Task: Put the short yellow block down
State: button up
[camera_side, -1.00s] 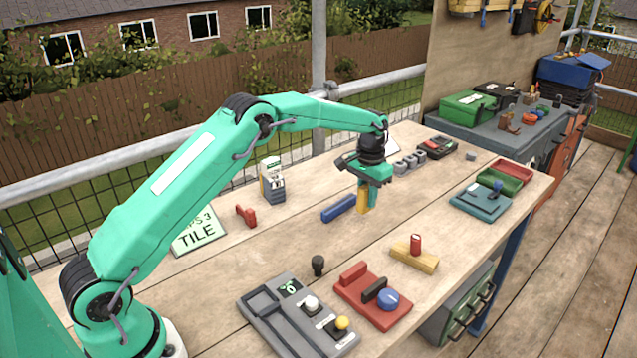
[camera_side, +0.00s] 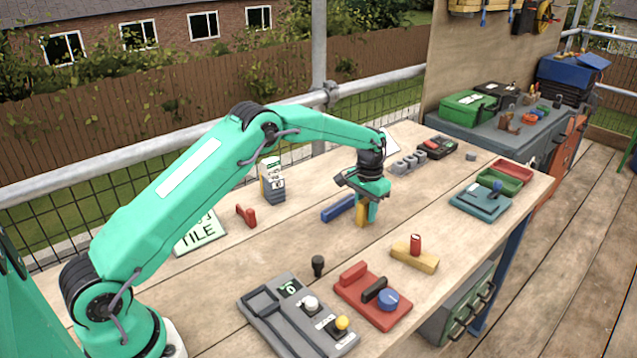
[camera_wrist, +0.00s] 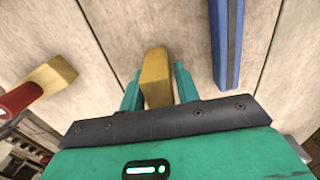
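The short yellow block (camera_side: 362,213) is upright between the fingers of my gripper (camera_side: 367,208), over the middle of the workbench. Its lower end is at or very close to the tabletop; I cannot tell for sure whether it touches. In the wrist view the yellow block (camera_wrist: 156,80) sits between the two green fingers of my gripper (camera_wrist: 159,75), which look closed against its sides. Part of the block is hidden by the fingers in the side view.
A blue bar (camera_side: 338,208) lies close beside the block. A longer yellow block (camera_side: 414,257) with a red cylinder (camera_side: 415,243) on it lies nearer the camera. A red panel (camera_side: 373,299) and a grey panel (camera_side: 297,317) lie in front.

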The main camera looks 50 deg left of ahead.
aim_at(367, 200)
jog(key=shift+o, duration=0.8)
jog(key=shift+r, duration=0.1)
notch_tip(367, 200, up, 11)
jog(key=shift+r, duration=0.6)
jog(key=shift+r, duration=0.1)
